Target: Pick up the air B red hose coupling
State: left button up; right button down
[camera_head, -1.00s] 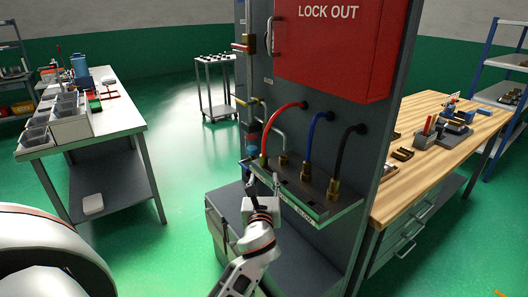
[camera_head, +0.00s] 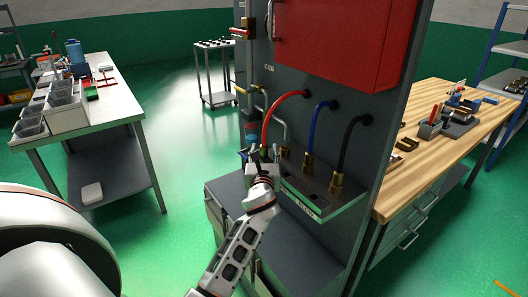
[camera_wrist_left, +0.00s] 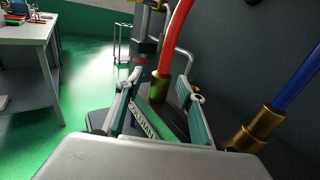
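The red hose (camera_head: 275,114) arches out of the grey panel and runs down to its brass coupling, which my left gripper mostly hides in the head view. In the left wrist view the red hose coupling (camera_wrist_left: 160,86) stands upright between and just beyond the fingertips, with a greenish tint on its side. My left gripper (camera_head: 262,153) is open at the left end of the ledge. Its two fingers (camera_wrist_left: 163,92) are spread on either side of the coupling, with no clear contact visible. My right gripper is out of view.
A blue hose (camera_head: 318,125) with a brass coupling (camera_head: 308,163) and a black hose (camera_head: 349,142) stand to the right on the same labelled ledge (camera_head: 322,198). A bent grey pipe (camera_wrist_left: 188,62) stands close behind the red coupling. A red lockout box (camera_head: 335,45) hangs above.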

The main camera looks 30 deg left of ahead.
pick_arm(q)
jog(key=shift+w+a, duration=0.2)
jog(key=shift+w, duration=0.05)
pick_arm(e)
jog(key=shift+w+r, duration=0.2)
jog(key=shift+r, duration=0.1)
pick_arm(q)
grip_shut()
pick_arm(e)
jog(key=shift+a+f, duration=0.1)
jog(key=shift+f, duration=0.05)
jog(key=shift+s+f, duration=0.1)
